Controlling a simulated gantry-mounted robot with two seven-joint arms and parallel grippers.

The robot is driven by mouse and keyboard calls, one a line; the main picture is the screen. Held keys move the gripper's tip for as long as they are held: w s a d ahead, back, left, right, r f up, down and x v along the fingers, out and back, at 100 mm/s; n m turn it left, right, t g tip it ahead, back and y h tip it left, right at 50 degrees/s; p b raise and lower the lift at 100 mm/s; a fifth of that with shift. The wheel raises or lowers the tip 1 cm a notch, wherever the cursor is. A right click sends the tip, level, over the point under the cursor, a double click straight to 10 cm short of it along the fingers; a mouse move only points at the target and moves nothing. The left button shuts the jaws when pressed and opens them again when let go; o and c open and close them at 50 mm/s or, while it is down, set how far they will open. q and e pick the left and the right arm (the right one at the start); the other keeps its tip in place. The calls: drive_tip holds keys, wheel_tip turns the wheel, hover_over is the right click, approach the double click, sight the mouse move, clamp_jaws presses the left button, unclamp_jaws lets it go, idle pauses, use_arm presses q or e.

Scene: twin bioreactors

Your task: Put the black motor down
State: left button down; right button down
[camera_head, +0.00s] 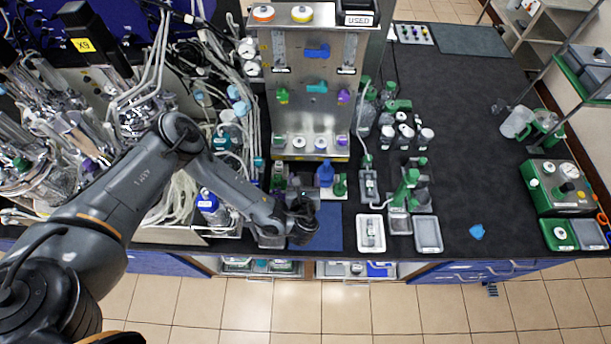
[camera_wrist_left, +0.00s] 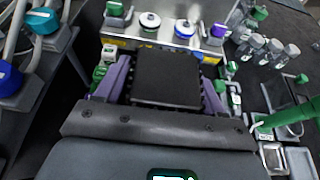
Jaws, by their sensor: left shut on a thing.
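My left gripper (camera_head: 300,215) is over the front edge of the bench, just above a blue mat (camera_head: 326,236). In the left wrist view its two purple-sided fingers (camera_wrist_left: 165,70) are shut on the black motor (camera_wrist_left: 168,78), a dark square block between them. In the head view the motor is hard to tell apart from the dark gripper. I cannot tell whether its underside touches anything. My right gripper is not in view.
A metal panel (camera_head: 308,95) with valves and gauges stands behind the gripper. A white tray (camera_head: 370,245) and a grey tray (camera_head: 428,236) lie to the right of the mat. Green-capped bottles (camera_head: 405,188) stand behind them. The bench (camera_head: 470,150) further right is mostly clear.

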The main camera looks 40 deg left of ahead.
use_arm(q)
drive_tip(key=shift+w+a+f+b, duration=0.2)
drive_tip(key=shift+w+a+f, duration=1.05)
drive_tip(key=shift+f, duration=0.4)
drive_tip(key=shift+w+a+f+b, duration=0.15)
drive_tip(key=shift+w+a+f, duration=1.1)
drive_tip(key=shift+f, duration=0.45)
drive_tip(key=shift+w+a+f+b, duration=0.2)
drive_tip(key=shift+w+a+f, duration=1.05)
drive_tip(key=shift+f, duration=0.4)
drive_tip(key=shift+w+d, duration=0.1)
drive_tip(key=shift+f, duration=0.2)
drive_tip(key=shift+c, duration=0.6)
unclamp_jaws()
